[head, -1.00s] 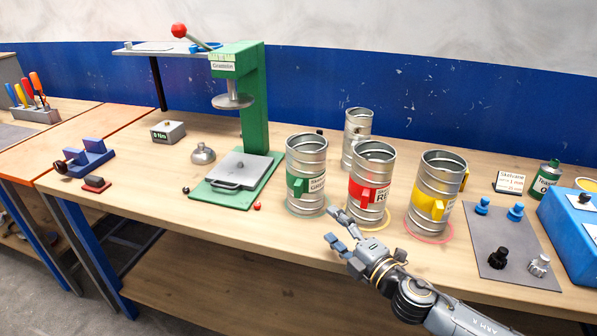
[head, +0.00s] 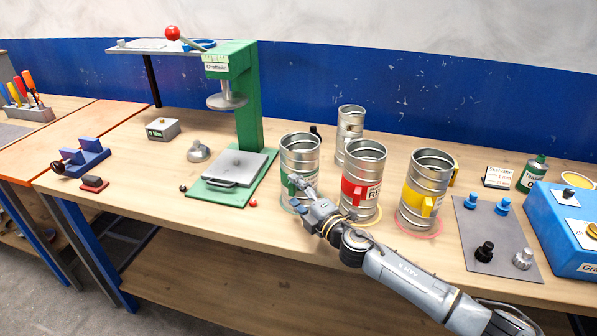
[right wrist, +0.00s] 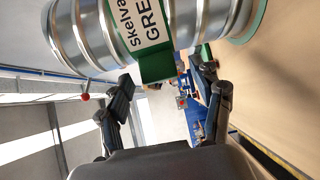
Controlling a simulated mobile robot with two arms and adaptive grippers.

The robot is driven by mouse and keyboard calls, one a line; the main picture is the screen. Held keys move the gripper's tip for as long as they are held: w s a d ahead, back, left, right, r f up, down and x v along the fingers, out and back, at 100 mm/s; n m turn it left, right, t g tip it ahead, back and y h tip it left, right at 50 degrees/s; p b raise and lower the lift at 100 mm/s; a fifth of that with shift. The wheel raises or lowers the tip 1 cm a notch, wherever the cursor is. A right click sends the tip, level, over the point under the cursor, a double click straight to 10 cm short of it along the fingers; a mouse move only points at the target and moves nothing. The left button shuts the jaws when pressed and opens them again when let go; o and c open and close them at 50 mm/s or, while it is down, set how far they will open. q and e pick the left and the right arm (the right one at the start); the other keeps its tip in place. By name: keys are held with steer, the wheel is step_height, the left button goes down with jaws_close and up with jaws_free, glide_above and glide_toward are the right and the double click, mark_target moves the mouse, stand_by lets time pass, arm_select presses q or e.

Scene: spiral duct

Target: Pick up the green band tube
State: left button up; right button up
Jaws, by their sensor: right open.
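The green band tube (head: 300,156) is a ribbed silver duct with a green clip and label, standing upright on the bench just right of the green press. In the right wrist view the tube (right wrist: 92,30) fills the top, its label reading "GRE". My right gripper (head: 298,188) is in front of the tube's lower half and hides part of the green clip. In the right wrist view the right gripper (right wrist: 165,95) has its fingers spread, with the green clip (right wrist: 157,67) at the far end of the gap. I cannot tell whether they touch. My left gripper is not in view.
The red band tube (head: 362,165) and yellow band tube (head: 429,172) stand close to the right, and a plain tube (head: 350,124) behind. The green press (head: 247,110) stands to the left. A grey mat (head: 490,250) with knobs and a blue box (head: 565,240) are at right.

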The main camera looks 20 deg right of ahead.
steer(key=shift+w, duration=0.2)
steer(key=shift+s, duration=0.1)
steer(key=shift+c, duration=1.3)
steer(key=shift+r, duration=0.1)
jaws_close()
